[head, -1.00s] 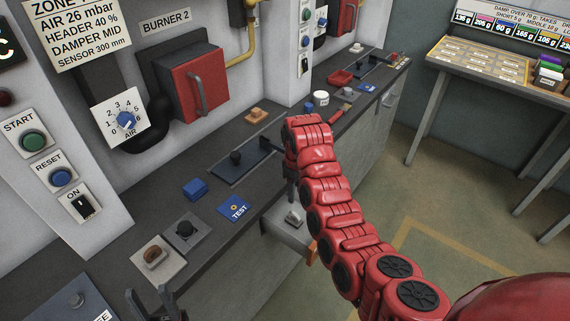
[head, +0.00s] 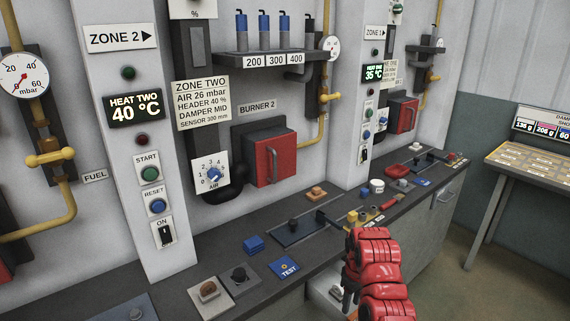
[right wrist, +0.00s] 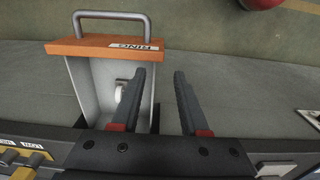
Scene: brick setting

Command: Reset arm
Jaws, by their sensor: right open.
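My right arm's red wrist shows at lower right in the head view, with its dark gripper (head: 348,298) pointing down in front of the counter. The drawer has an orange front with a metal handle and a label. A small pale round part (right wrist: 120,92) lies inside, partly hidden by a finger. My left gripper is out of view.
The counter (head: 225,250) holds a blue block (head: 253,244), a blue TEST card (head: 285,267), a white cup (head: 377,186) and switch plates. A red burner door (head: 270,160) is on the wall behind. A table (head: 525,165) stands at far right, with open floor before it.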

